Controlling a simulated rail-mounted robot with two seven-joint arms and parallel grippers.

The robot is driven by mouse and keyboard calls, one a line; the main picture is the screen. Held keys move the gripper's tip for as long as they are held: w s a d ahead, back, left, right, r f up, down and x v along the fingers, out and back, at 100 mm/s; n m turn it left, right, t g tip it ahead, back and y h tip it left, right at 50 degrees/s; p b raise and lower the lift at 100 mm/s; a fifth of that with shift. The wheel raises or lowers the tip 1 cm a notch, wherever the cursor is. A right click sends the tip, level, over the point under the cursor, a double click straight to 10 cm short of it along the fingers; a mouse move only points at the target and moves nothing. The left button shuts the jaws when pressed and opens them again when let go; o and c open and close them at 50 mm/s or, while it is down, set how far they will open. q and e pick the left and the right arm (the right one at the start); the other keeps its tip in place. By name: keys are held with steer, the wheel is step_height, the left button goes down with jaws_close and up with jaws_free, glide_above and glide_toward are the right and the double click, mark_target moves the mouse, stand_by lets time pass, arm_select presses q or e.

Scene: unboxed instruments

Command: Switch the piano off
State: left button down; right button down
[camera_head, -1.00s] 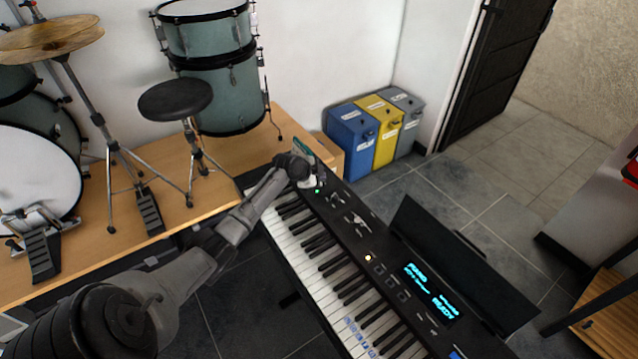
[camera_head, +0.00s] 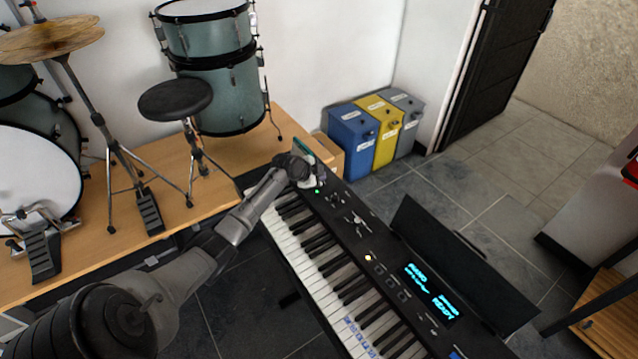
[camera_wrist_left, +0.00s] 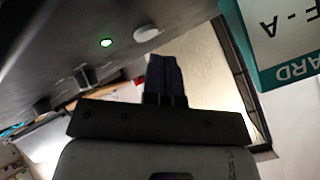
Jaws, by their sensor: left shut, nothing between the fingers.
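The piano (camera_head: 345,238) is a black keyboard with white and black keys, running from upper left to lower right in the head view. Its display (camera_head: 430,290) is lit blue and reads PIANO and READY. My left gripper (camera_head: 308,182) is at that far end, close to the green light. In the left wrist view, its fingers (camera_wrist_left: 165,78) are shut and empty, near the green light (camera_wrist_left: 106,42) and a round pale knob or button (camera_wrist_left: 146,33). Contact cannot be told. My right gripper is out of view.
A green and white box or card (camera_wrist_left: 280,45) stands close to the fingers in the wrist view. Drums (camera_head: 230,90) and a stool (camera_head: 175,99) stand on a wooden platform at left. Blue, yellow and grey bins (camera_head: 378,135) stand behind the piano.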

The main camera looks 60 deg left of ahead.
arm_select(q)
steer(key=shift+f, duration=0.2)
steer(key=shift+f, duration=0.15)
steer(key=shift+f+b, duration=0.1)
steer(key=shift+b, duration=0.2)
stand_by(0.4)
steer(key=shift+f, duration=0.15)
stand_by(0.4)
steer(key=shift+r+p, duration=0.35)
steer(key=shift+r, duration=0.25)
steer(key=shift+r, duration=0.1)
